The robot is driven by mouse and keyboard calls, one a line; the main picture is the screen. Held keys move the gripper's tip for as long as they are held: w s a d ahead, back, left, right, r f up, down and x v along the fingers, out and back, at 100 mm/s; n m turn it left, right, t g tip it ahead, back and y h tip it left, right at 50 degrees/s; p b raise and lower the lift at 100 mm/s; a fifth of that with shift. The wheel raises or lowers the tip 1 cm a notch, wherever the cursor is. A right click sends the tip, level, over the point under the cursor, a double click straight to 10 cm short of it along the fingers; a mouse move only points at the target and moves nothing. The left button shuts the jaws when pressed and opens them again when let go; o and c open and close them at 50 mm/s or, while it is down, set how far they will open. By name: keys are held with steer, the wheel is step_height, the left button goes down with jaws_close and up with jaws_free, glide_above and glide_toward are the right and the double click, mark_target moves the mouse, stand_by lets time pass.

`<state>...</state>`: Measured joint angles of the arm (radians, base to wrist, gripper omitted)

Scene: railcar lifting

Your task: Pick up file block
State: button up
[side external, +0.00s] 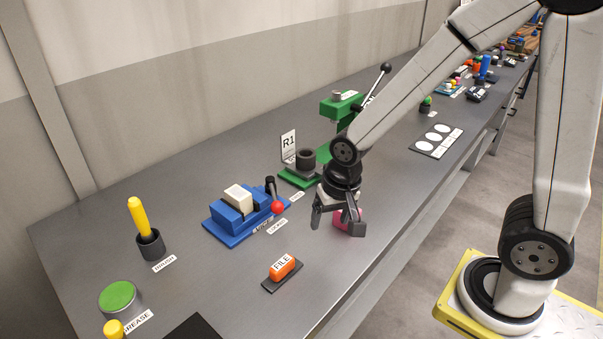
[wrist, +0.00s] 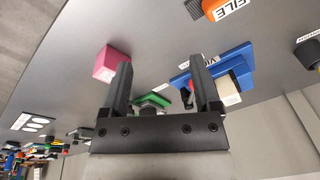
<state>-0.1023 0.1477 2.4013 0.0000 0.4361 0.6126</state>
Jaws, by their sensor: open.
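The file block (side external: 282,267) is an orange block with a white FILE label on top. It sits on a dark flat base (side external: 270,286) near the front edge of the bench. In the wrist view the file block (wrist: 226,8) is at the top edge, partly cut off. My gripper (side external: 338,222) is open and empty above the bench, to the right of the file block and higher than it. In the wrist view my gripper (wrist: 165,75) shows both fingers apart with nothing between them.
A pink block (side external: 347,222) is partly hidden behind my gripper. A blue vise (side external: 240,218) holding a cream block stands behind the file block. A green press (side external: 342,106), a brush holder (side external: 150,244) and a grease tin (side external: 118,300) stand around. Bench between vise and file block is clear.

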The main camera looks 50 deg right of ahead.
mark_target(281, 263)
steer(key=w+a+f+m, duration=0.1)
steer(key=a+m, duration=0.1)
steer(key=m, duration=0.1)
steer(key=w+a+f+m+g, duration=0.1)
steer(key=w+a+m, duration=0.1)
steer(key=a+m, duration=0.1)
steer(key=w+a+m, duration=0.1)
steer(key=a+m, duration=0.1)
steer(key=m, duration=0.2)
steer(key=shift+w+a+f+g, duration=0.15)
steer(key=shift+w+f+g, duration=0.15)
steer(key=shift+f, duration=0.1)
steer(key=shift+w+a+f+m, duration=0.15)
steer(key=shift+a+m, duration=0.2)
steer(key=shift+m, duration=0.2)
steer(key=shift+w+a+f+m, duration=0.15)
steer(key=shift+a+m, duration=0.2)
steer(key=shift+m, duration=0.2)
steer(key=shift+f, duration=1.35)
steer(key=shift+w+a+f, duration=0.1)
steer(key=shift+f, duration=2.45)
jaws_close()
